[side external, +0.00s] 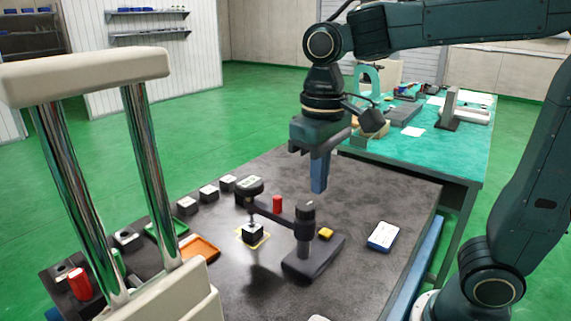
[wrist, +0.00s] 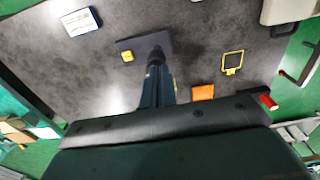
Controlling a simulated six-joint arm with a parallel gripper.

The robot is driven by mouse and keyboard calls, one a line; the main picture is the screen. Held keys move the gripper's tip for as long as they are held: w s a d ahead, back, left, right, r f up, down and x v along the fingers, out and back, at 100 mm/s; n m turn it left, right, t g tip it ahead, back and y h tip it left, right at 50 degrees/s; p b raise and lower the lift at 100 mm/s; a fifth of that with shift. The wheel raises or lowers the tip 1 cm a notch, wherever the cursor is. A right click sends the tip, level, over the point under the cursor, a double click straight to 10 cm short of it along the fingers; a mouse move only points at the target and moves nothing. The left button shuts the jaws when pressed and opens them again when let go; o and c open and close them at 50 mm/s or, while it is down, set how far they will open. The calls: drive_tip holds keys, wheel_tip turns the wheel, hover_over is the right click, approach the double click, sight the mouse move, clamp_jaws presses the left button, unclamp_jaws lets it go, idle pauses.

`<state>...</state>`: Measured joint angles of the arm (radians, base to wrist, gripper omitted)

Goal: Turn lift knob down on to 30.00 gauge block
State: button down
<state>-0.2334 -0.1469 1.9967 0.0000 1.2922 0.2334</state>
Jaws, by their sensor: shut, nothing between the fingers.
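A dark comparator stand (side external: 312,255) with a short column stands on the table. Its arm reaches left to a round dial gauge (side external: 249,186), whose stem points down. A small dark block with a light top (side external: 253,233) sits beneath the stem on a yellow-outlined square; I cannot tell whether the stem touches it. A round dark knob (side external: 306,206) tops the column. My gripper (side external: 319,188) is shut and empty, above and slightly right of the column, apart from it. In the wrist view, its blue fingers (wrist: 157,88) overlap the column from above. Block markings are unreadable.
Several dark blocks (side external: 209,193) line the table's back left edge. A red cylinder (side external: 277,204) stands behind the stand. An orange tray (side external: 199,248) and pale-topped chrome posts (side external: 150,160) are at left. A blue-edged white card (side external: 383,236) lies at right, with bare table around it.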

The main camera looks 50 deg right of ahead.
sight(305, 212)
drive_tip(key=shift+d, duration=0.1)
drive_tip(key=shift+d+r, duration=0.5)
drive_tip(key=shift+d, duration=0.4)
drive_tip(key=shift+f, duration=0.1)
wheel_tip(305, 212, down, 7)
idle(0.4)
drive_tip(key=shift+w, duration=0.3)
idle(0.7)
drive_tip(key=shift+a, duration=0.25)
idle(0.3)
drive_tip(key=shift+s, duration=0.1)
drive_tip(key=shift+s, duration=0.3)
